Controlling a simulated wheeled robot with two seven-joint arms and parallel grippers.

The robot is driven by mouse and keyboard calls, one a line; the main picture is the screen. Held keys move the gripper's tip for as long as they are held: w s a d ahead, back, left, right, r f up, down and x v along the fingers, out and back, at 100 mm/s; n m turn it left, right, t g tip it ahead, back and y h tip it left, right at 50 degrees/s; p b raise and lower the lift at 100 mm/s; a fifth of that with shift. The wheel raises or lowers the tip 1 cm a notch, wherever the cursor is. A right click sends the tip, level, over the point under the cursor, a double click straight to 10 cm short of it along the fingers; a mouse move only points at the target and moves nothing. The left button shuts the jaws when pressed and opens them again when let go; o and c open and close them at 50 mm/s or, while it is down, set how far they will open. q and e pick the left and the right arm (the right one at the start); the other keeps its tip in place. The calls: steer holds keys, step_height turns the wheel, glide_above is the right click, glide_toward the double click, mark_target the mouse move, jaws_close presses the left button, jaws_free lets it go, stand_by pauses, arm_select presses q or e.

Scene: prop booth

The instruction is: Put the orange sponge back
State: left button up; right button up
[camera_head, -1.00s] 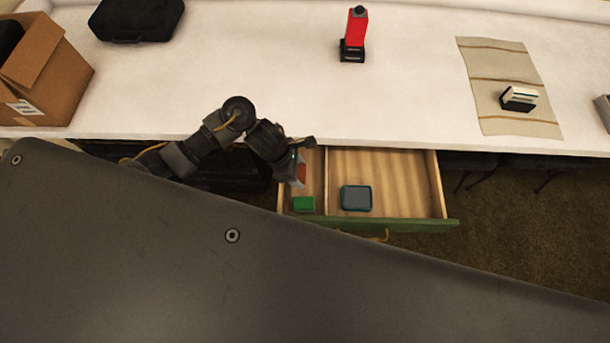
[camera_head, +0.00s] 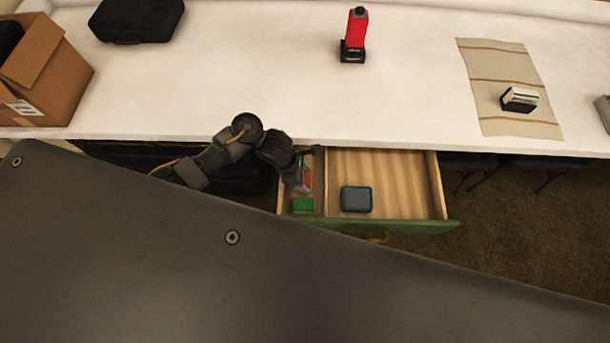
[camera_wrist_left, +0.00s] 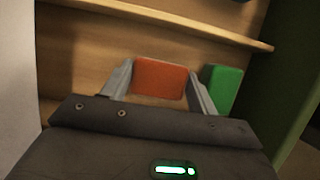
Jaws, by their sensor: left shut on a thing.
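The orange sponge (camera_wrist_left: 160,78) is between the two fingers of my left gripper (camera_wrist_left: 160,85), which is shut on it. In the head view, my left gripper (camera_head: 304,180) reaches down into the narrow left compartment of the open drawer (camera_head: 398,225), and a bit of the orange sponge (camera_head: 307,179) shows beside it. A green sponge (camera_head: 303,204) lies in the same compartment, nearer the drawer front; in the wrist view the green block (camera_wrist_left: 222,88) is just right of the fingers. I cannot tell if the orange sponge touches the drawer floor. My right gripper is not in view.
A teal-edged grey box (camera_head: 356,199) lies in the wider right compartment, past a wooden divider (camera_head: 326,170). The white tabletop (camera_head: 250,70) overhangs the drawer's back. A red bottle (camera_head: 356,28), a black case (camera_head: 137,20), a cardboard box (camera_head: 52,75) and a cloth (camera_head: 505,75) are on it.

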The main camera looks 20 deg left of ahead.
arm_select(q)
steer(key=shift+f, duration=0.2)
steer(key=o, duration=0.9)
steer(key=shift+r, duration=0.1)
steer(key=shift+o, duration=0.2)
steer(key=shift+a+r, duration=0.1)
steer(key=shift+r, duration=0.35)
steer(key=p+v, duration=0.3)
steer(key=v, duration=0.8)
steer(key=shift+a, duration=0.2)
steer(key=shift+s+d+r, duration=0.1)
steer(key=shift+s+d, duration=0.05)
